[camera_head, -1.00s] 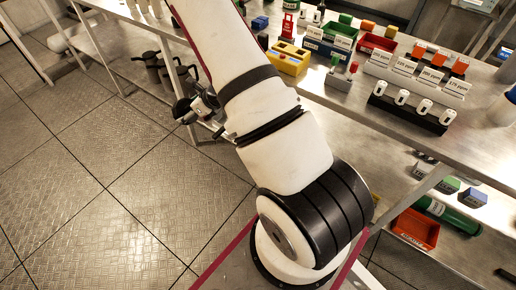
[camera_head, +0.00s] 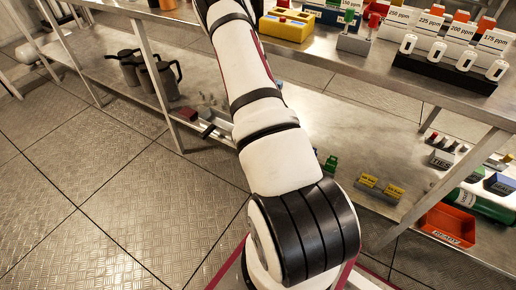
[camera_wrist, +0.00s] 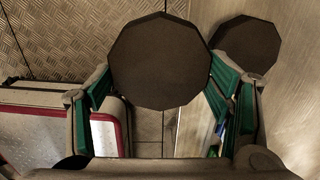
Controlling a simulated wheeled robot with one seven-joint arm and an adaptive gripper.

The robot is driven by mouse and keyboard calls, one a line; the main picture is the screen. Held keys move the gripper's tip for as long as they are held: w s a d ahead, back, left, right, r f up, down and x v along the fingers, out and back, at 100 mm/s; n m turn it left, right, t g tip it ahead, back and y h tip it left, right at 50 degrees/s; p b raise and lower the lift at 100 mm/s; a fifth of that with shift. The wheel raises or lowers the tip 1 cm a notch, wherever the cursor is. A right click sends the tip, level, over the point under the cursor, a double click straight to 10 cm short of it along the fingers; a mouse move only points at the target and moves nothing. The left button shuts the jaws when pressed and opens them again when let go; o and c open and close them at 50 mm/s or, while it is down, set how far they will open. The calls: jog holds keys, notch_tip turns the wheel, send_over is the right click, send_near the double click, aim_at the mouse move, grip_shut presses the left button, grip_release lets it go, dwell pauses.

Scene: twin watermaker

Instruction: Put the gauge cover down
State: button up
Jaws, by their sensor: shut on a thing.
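The gauge cover (camera_wrist: 160,62), a dark brown many-sided disc, sits between the green finger pads of my gripper (camera_wrist: 160,92) in the wrist view. My gripper is shut on it, with a pad at its left and right edges. Tiled floor shows below and behind the cover. In the head view my arm hides most of the gripper, and I cannot make out the cover there.
A second dark disc shape (camera_wrist: 252,44) shows behind at the right; I cannot tell what it is. The metal bench (camera_head: 340,45) carries a yellow block (camera_head: 287,26) and a black rack (camera_head: 440,72). Its lower shelf (camera_head: 330,120) holds dark jugs (camera_head: 160,82) and a red tray (camera_head: 447,226).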

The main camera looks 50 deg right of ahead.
jog(key=shift+s+d+f, duration=0.25)
jog(key=shift+d+f, duration=0.05)
jog(key=shift+f, duration=0.1)
jog(key=shift+w+d, duration=0.25)
jog(key=w+d+b, duration=0.1)
jog(key=w+d, duration=0.2)
jog(key=w, duration=0.1)
jog(key=w+d+f+b, duration=0.1)
jog(key=w+d, duration=0.2)
jog(key=w, duration=0.1)
jog(key=w+d+b, duration=0.1)
jog(key=w+d, duration=0.2)
jog(key=w, duration=0.1)
jog(key=shift+f+b, duration=0.3)
jog(key=shift+b, duration=0.05)
notch_tip(320, 180, down, 4)
jog(key=shift+r+b, duration=0.25)
jog(key=shift+b, duration=0.55)
jog(key=shift+r, duration=0.1)
jog(key=o, duration=1.3)
